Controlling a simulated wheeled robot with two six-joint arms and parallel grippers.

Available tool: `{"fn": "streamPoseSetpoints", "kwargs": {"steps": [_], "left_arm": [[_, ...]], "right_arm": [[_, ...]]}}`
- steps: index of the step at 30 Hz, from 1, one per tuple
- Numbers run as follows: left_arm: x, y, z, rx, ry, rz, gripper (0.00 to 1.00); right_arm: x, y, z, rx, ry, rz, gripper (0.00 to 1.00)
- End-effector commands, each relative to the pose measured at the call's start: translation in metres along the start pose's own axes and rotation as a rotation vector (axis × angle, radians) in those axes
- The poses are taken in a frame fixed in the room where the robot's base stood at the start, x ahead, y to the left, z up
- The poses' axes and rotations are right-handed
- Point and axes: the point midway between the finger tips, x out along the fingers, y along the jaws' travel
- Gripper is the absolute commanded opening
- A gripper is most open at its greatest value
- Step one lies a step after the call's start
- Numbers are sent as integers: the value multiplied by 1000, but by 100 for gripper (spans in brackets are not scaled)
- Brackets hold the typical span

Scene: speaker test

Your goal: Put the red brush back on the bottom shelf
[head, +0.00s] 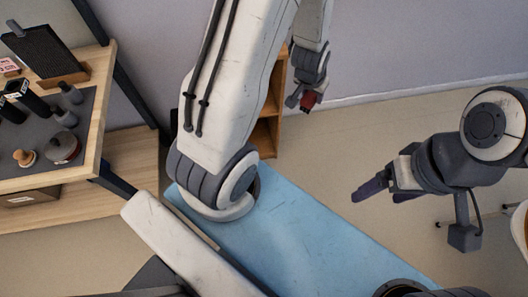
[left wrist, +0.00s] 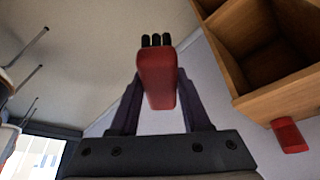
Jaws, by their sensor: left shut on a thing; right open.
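The red brush (left wrist: 157,80), a red block with black bristles at its top end, is between the fingers of my left gripper (left wrist: 160,95) in the left wrist view. The gripper is shut on it. In the head view my left gripper (head: 303,100) is at the top centre, with the red brush (head: 311,100) small at its tip. The wooden shelf (head: 266,135) is partly hidden behind my left arm; its open compartments (left wrist: 262,55) show at right in the left wrist view. The brush is apart from the shelf. My right gripper (head: 382,191) is open and empty at right.
Another red object (left wrist: 289,135) shows by the shelf's edge in the left wrist view. A wooden table (head: 97,125) at left holds a dark mat with several items. A blue surface (head: 310,225) lies below the arms. Floor between the grippers looks clear.

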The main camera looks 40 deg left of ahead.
Motion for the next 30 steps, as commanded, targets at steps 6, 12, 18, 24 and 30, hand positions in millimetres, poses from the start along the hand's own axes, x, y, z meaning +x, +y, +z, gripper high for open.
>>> {"fn": "streamPoseSetpoints", "kwargs": {"steps": [6, 12, 18, 24, 30], "left_arm": [[83, -12, 32, -39, 1, -17, 0], [143, -23, 54, -73, 1, -32, 0], [202, -34, 78, -107, 2, -46, 0], [262, -44, 101, -141, 1, -60, 0], [321, -55, 125, -173, 1, -73, 0]], "right_arm": [[88, 6, 5, 0, 0, 0, 82], [152, 11, 8, 0, 0, 0, 82], [215, 16, 11, -1, 0, 0, 82], [279, 20, 15, -1, 0, 0, 82], [342, 25, 18, -1, 0, 0, 82]]}}
